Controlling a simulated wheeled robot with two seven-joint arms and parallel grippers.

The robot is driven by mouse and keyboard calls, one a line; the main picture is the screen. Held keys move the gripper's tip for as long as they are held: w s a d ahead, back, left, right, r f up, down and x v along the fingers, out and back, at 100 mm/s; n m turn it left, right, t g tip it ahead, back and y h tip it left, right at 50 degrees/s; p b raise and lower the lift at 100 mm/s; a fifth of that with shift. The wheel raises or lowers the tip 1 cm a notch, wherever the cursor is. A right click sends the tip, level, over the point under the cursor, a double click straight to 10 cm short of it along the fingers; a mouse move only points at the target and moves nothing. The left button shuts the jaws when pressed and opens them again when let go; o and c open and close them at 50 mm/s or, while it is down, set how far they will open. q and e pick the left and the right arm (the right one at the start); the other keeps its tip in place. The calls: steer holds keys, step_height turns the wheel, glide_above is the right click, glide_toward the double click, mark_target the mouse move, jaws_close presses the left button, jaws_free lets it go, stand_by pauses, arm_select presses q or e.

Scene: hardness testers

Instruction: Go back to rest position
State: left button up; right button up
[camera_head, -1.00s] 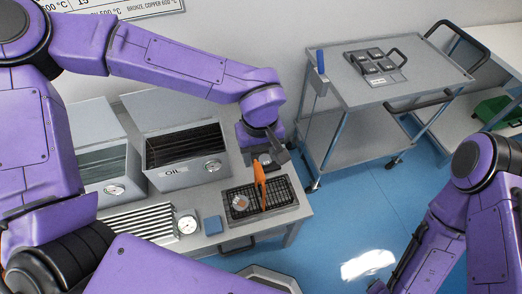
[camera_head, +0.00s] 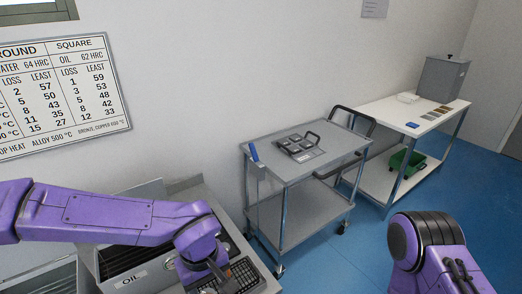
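My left arm comes in from the left and reaches over the bench with the OIL tank. My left gripper (camera_head: 226,282) is at the bottom edge, over the dark grid tray (camera_head: 246,274). Its fingertips are small, dark and partly cut off, so I cannot tell whether they are open or shut. No orange tool shows at it in this view. My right arm shows at the bottom right, and its gripper is out of the picture.
The OIL tank (camera_head: 128,279) stands below my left arm. Blue floor is open at right.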

arm_select(q)
steer(key=a+f+n+t+y, duration=0.2)
steer(key=a+f+n+t, duration=0.15)
steer(key=f, duration=0.35)
steer(key=a+f+n+t+y, duration=0.1)
steer(key=a+f+n+t, duration=0.1)
steer(key=a+f, duration=0.4)
steer(key=s+a+f+m, duration=0.1)
steer(key=s+a+f, duration=0.2)
steer(key=s, duration=0.3)
steer(key=s+a+f+m+g, duration=0.1)
steer(key=s+a+f+m, duration=0.1)
steer(key=s+f, duration=0.3)
steer(key=s+a+f+m+g, duration=0.1)
steer(key=s+a+f, duration=0.3)
steer(key=s, duration=0.4)
steer(key=shift+s+a+f+m, duration=0.2)
steer(key=shift+f+m, duration=0.25)
steer(key=shift+m, duration=0.3)
